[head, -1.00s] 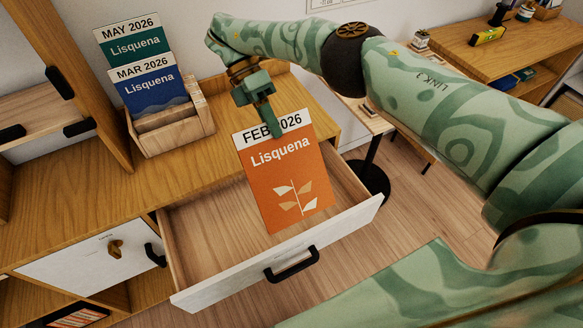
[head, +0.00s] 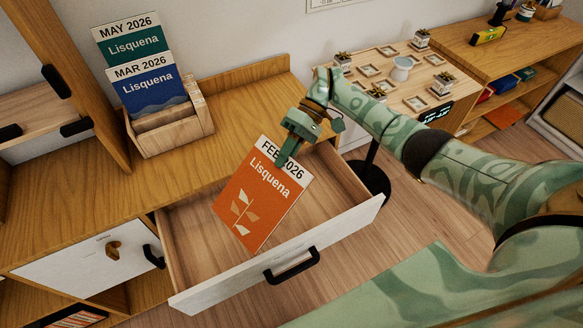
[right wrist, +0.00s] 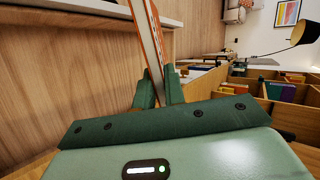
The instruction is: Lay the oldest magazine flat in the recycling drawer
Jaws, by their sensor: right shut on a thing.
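The orange FEB 2026 Lisquena magazine (head: 258,200) hangs tilted over the open drawer (head: 195,240). My right gripper (head: 284,158) is shut on its top edge. In the right wrist view the magazine (right wrist: 147,30) shows edge-on between the fingers (right wrist: 158,88). I cannot tell whether its lower corner touches the drawer. The green MAY 2026 magazine (head: 133,40) and the blue MAR 2026 magazine (head: 147,84) stand in a wooden holder (head: 175,137) on the cabinet top. The drawer floor that shows is bare; the magazine hides part of it. My left gripper is not in view.
The drawer front has a black handle (head: 292,266). Left of it is a closed white front (head: 90,262) with a brass piece. A wooden upright (head: 85,80) stands left of the holder.

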